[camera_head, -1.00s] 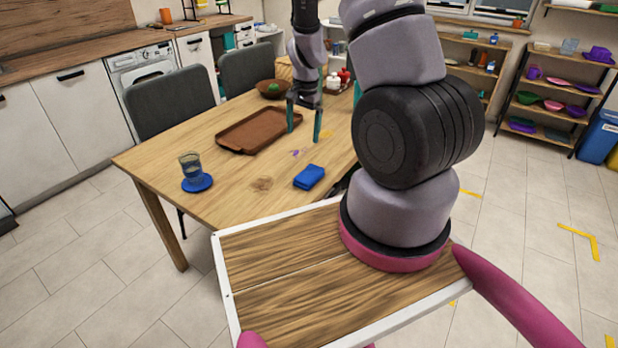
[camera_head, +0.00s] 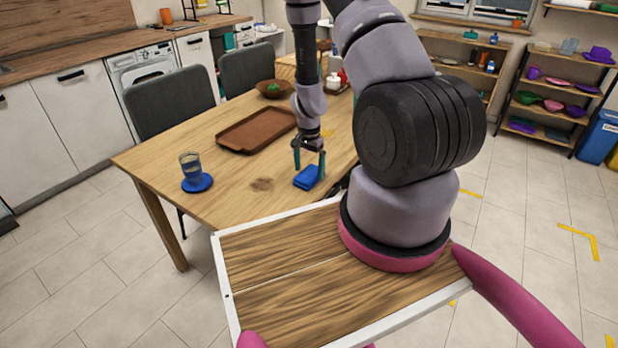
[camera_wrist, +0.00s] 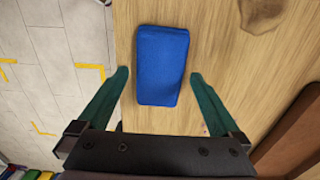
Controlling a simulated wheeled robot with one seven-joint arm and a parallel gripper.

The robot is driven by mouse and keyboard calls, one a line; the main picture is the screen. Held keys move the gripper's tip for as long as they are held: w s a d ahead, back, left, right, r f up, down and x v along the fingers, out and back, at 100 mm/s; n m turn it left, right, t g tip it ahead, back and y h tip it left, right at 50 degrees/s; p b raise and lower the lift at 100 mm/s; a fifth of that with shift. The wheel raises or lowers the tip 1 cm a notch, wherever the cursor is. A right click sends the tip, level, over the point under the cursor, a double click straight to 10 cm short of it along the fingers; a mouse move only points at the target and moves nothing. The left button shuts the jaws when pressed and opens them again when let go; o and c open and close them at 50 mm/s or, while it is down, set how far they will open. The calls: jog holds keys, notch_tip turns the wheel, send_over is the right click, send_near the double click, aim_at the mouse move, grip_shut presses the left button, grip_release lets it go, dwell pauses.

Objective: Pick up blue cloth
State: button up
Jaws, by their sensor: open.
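The blue cloth (camera_head: 306,178) is a small folded block lying on the wooden table near its right front edge. In the wrist view the cloth (camera_wrist: 162,65) lies ahead of my gripper, roughly centred between the fingers and mostly beyond their tips. My gripper (camera_head: 309,171) points down over the cloth with its two green fingers apart. In the wrist view my gripper (camera_wrist: 160,75) is open and empty. In the head view the fingers hide part of the cloth, and I cannot tell their exact height above the table.
A brown tray (camera_head: 240,143) lies behind the cloth. A glass (camera_head: 190,165) stands on a blue coaster (camera_head: 198,185) at the left. A brown bowl (camera_head: 266,92) is at the back. The table's edge (camera_wrist: 116,60) runs close beside the cloth. The table between coaster and cloth is clear.

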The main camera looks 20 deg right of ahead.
aim_at(309, 173)
jog(key=shift+f, duration=0.55)
jog(key=c, duration=1.3)
notch_tip(309, 173, up, 10)
jog(key=shift+r, duration=0.1)
jog(key=shift+c, duration=0.2)
